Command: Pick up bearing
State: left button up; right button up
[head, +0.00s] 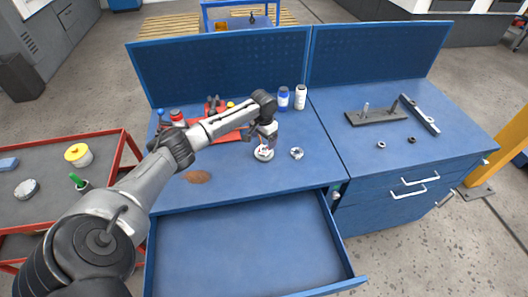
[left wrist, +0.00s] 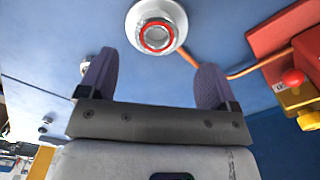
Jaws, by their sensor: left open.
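My left gripper (head: 267,138) reaches over the blue workbench (head: 235,178) in the head view. In the left wrist view its two dark fingers (left wrist: 155,72) are apart with nothing between them. A round metal part with a red inner ring (left wrist: 155,28) lies beyond the fingertips, apart from them. In the head view this round part (head: 264,153) lies just below the gripper, partly covered by it. A second, smaller metal part (head: 297,153) lies to its right, and small rings (head: 381,145) lie on the right bench. I cannot tell for sure which is the bearing. My right gripper is not in view.
An open, empty drawer (head: 240,245) juts out in front. Blue (head: 283,98) and white (head: 300,97) bottles stand behind the gripper. A dark fixture with pegs (head: 376,117) is on the right bench. A red cart (head: 50,185) stands at left. The bench front is mostly clear.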

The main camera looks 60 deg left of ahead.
aim_at(264, 152)
pick_arm(q)
jog(key=shift+d+f+b, duration=0.15)
jog(key=shift+f+b, duration=0.05)
jog(key=shift+f, duration=1.15)
jog(key=shift+d+f+b, duration=0.15)
jog(key=shift+f, duration=1.2)
jog(key=shift+r, duration=0.1)
jog(key=c, duration=1.2)
